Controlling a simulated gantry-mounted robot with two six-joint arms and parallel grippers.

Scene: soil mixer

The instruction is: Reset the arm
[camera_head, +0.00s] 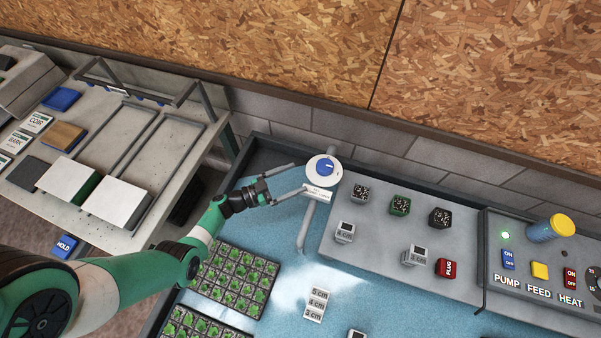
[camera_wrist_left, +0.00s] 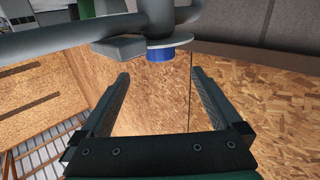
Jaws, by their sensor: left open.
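My left arm comes in from the left in the head view. Its gripper (camera_head: 298,179) is open, with its two fingers spread near the round white dial with a blue knob (camera_head: 325,168). One fingertip ends just below the dial, beside its label plate. In the left wrist view the open fingers (camera_wrist_left: 158,82) have nothing between them but the wall behind. There the blue knob (camera_wrist_left: 160,54) and its white disc show just beyond the fingertips, apart from them. My right gripper is not in view.
A grey panel (camera_head: 385,225) holds several small blocks. A control box (camera_head: 530,290) with PUMP, FEED and HEAT buttons stands right. Seedling trays (camera_head: 236,278) lie under my arm. A side table (camera_head: 150,165) carries white-topped boxes at left. A grey pipe (camera_head: 306,228) runs below the dial.

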